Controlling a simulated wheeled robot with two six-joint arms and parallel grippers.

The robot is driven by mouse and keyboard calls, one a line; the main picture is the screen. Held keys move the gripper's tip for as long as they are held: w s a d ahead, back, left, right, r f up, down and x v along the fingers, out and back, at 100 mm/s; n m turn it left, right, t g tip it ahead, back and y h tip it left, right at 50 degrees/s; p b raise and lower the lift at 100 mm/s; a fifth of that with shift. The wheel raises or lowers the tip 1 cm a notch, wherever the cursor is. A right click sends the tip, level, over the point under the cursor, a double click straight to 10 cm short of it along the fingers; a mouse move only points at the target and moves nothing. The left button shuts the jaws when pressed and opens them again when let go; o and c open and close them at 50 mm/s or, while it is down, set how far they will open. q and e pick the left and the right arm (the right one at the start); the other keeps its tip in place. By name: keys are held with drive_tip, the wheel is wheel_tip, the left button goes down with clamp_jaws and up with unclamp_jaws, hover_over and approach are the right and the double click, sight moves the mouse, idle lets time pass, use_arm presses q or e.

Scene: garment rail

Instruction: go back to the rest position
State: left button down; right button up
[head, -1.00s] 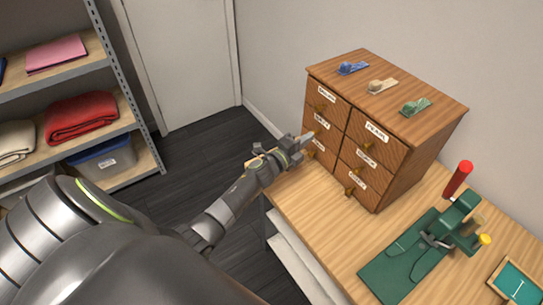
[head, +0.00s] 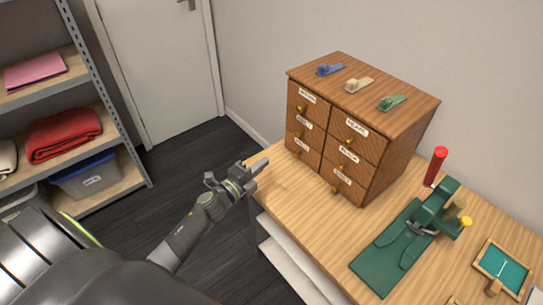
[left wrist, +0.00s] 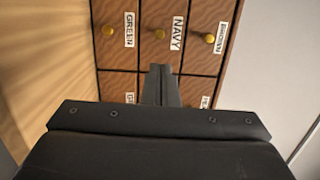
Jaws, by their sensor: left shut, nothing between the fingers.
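My left gripper (head: 258,167) is shut and empty. It hangs by the left edge of the wooden table, in front of the small drawer cabinet and apart from it. In the left wrist view my shut fingers (left wrist: 160,85) point at the drawer fronts. The drawer cabinet (head: 400,160) has several labelled drawers with brass knobs, and all of the drawers look closed. My right gripper is not in view.
The table (head: 310,225) carries a green press (head: 435,210) with a red handle and a small teal tray (head: 502,268). Three small clips, blue (head: 329,69), cream (head: 358,84) and green (head: 391,102), lie on the cabinet. A shelf (head: 128,170) stands at left, with dark floor between.

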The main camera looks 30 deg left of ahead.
use_arm(q)
drive_tip(key=s+a+f+n+g+y, duration=0.1)
drive_tip(key=s+a+n+g+y, duration=0.2)
drive_tip(key=s+n+y, duration=0.35)
drive_tip(key=s+a+f+n+g+y, duration=0.1)
drive_tip(key=s+a+n+g+y, duration=0.2)
drive_tip(key=s+n, duration=0.5)
drive_tip(key=s+d+n+g+h, duration=0.2)
drive_tip(key=s+d+n+g, duration=0.15)
drive_tip(key=s, duration=0.55)
drive_tip(key=s+d+n+g+h, duration=0.25)
drive_tip(key=s+g, duration=0.25)
drive_tip(key=s, duration=0.4)
wheel_tip(320, 180, down, 25)
drive_tip(key=g, duration=0.1)
drive_tip(key=s+f+g, duration=0.1)
drive_tip(key=s+f, duration=1.3)
drive_tip(key=f, duration=0.2)
drive_tip(key=shift+s+d+f+n, duration=0.25)
drive_tip(key=shift+s+d+n, duration=0.05)
drive_tip(key=shift+s+n, duration=0.05)
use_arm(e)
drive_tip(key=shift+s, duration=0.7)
